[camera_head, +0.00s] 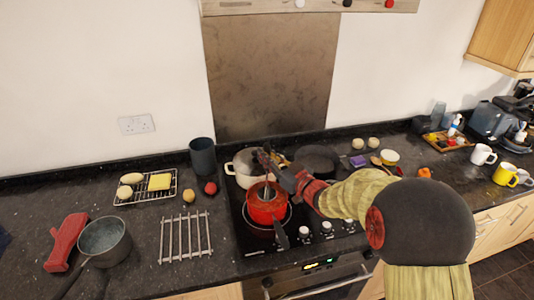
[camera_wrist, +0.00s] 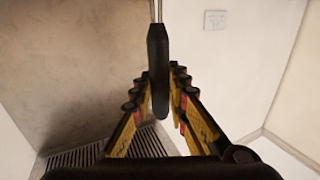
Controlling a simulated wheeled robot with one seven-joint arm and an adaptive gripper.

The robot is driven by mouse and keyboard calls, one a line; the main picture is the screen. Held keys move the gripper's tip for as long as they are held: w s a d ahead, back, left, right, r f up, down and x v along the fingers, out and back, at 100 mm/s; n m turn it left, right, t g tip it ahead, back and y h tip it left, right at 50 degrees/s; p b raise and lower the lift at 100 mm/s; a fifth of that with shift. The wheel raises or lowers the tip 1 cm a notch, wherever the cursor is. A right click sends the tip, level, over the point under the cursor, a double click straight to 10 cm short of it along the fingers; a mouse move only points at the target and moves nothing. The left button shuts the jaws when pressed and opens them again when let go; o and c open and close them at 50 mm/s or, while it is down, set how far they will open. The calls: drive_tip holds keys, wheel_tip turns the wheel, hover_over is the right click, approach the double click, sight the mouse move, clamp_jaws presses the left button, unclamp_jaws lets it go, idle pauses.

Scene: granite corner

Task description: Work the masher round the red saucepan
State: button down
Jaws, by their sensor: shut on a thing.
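The red saucepan (camera_head: 265,208) stands on the front left of the black hob, and its dark handle points toward the front edge. My gripper (camera_head: 268,158) is above the pan, reaching in from the right. In the wrist view my gripper (camera_wrist: 163,95) is shut on the black handle of the masher (camera_wrist: 158,60). Thin metal rods run from one end of that handle. In the head view the masher's shaft (camera_head: 266,184) goes down into the red saucepan. The masher's head and the pan's contents are hidden.
A cream pot (camera_head: 242,168) stands just behind the red saucepan, and a dark frying pan (camera_head: 316,158) is at the back right of the hob. A wire trivet (camera_head: 186,238), a grey saucepan (camera_head: 104,240) and a dark cup (camera_head: 203,156) are to the left.

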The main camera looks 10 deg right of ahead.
sight(267, 172)
drive_tip(key=shift+f+b, duration=2.55)
drive_tip(key=shift+f, duration=1.05)
drive_tip(key=shift+s, duration=0.1)
